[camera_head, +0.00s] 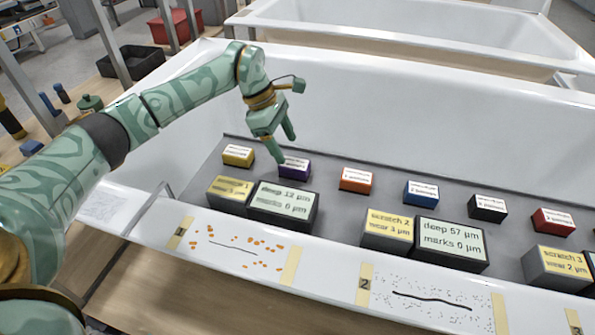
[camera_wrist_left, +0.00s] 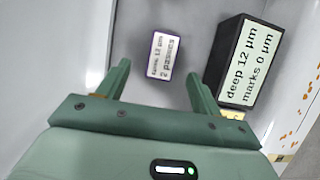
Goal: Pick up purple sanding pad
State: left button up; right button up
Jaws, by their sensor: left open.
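The purple sanding pad (camera_head: 294,168) is a small block with a white label on top. It sits on the grey shelf between the yellow and orange pads. My left gripper (camera_head: 287,146) is above it, with its fingers pointing down. In the left wrist view the purple pad (camera_wrist_left: 160,56) lies beyond and between the two spread fingertips of my left gripper (camera_wrist_left: 159,72). The fingers are open with nothing between them, apart from the pad. My right gripper is not in view.
The yellow pad (camera_head: 238,156) and orange pad (camera_head: 356,180) flank it. A dark display box reading "deep 12 µm" (camera_head: 283,204) stands close in front, and also shows in the left wrist view (camera_wrist_left: 243,62). The white tub wall (camera_head: 380,110) rises behind. Blue (camera_head: 420,193), black and red pads continue rightward.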

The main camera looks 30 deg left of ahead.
aim_at(294, 162)
pick_arm(q)
jog(key=shift+x, duration=0.8)
jog(key=b+x, duration=0.2)
jog(key=x, duration=0.3)
jog(key=shift+s+d+b, duration=0.1)
jog(key=shift+d+b, duration=0.05)
jog(key=shift+b, duration=0.25)
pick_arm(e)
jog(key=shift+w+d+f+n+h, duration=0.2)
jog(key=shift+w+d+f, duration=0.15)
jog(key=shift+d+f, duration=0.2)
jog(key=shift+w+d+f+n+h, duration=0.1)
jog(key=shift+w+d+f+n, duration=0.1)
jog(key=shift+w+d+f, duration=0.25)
pick_arm(q)
jog(key=shift+r, duration=0.1)
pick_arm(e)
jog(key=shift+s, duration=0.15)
pick_arm(q)
jog(key=c, duration=1.1)
